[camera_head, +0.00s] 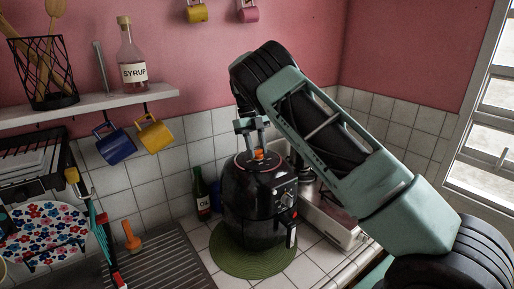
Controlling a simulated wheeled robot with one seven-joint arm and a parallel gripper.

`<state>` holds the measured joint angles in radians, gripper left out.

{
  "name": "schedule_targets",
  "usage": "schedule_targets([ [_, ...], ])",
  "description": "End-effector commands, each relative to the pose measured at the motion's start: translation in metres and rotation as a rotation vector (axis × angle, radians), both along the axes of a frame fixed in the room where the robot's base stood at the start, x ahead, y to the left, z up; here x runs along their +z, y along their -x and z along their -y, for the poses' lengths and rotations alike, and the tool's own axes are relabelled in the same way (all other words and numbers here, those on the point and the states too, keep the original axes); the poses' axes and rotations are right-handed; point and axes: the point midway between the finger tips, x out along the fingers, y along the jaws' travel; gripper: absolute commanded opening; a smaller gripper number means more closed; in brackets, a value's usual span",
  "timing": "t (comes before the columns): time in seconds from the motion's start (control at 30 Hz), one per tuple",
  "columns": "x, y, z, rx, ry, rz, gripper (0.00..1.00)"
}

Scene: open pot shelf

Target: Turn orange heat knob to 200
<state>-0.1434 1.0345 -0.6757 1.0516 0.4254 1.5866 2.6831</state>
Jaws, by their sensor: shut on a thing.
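The orange heat knob (259,154) sits on top of a black air fryer (252,210), which stands upright on a round green mat (238,266). My gripper (256,148) points down from above with its fingers at the knob, one on each side, and is shut on it. The fingers and distance hide part of the knob. The heat marks around it are too small to read, so I cannot tell its setting. Another dial shows on the fryer's front.
My arm crosses the right side. Dark bottles (202,194) stand left of the fryer, close to it. A white shelf (95,106) at upper left holds a syrup bottle (132,58) and a wire utensil basket (42,77). A blue mug (116,145) and yellow mug (156,136) hang below it.

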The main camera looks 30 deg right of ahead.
Motion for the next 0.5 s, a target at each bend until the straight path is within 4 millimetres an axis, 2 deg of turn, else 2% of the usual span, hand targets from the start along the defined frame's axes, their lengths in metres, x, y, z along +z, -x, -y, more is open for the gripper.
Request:
schedule_targets([
  [0.17, -0.0009, -0.0001, -0.0005, 0.000, -0.001, 0.001, 0.10],
  [0.2, -0.0008, -0.0002, -0.0005, 0.000, -0.001, 0.000, 0.44],
  [0.23, -0.0008, -0.0001, -0.0005, 0.000, -0.001, 0.000, 0.53],
  [0.27, -0.0008, -0.0001, -0.0004, 0.000, -0.001, 0.000, 0.55],
  [0.5, -0.0003, -0.0001, -0.0001, 0.000, 0.000, 0.000, 0.55],
])
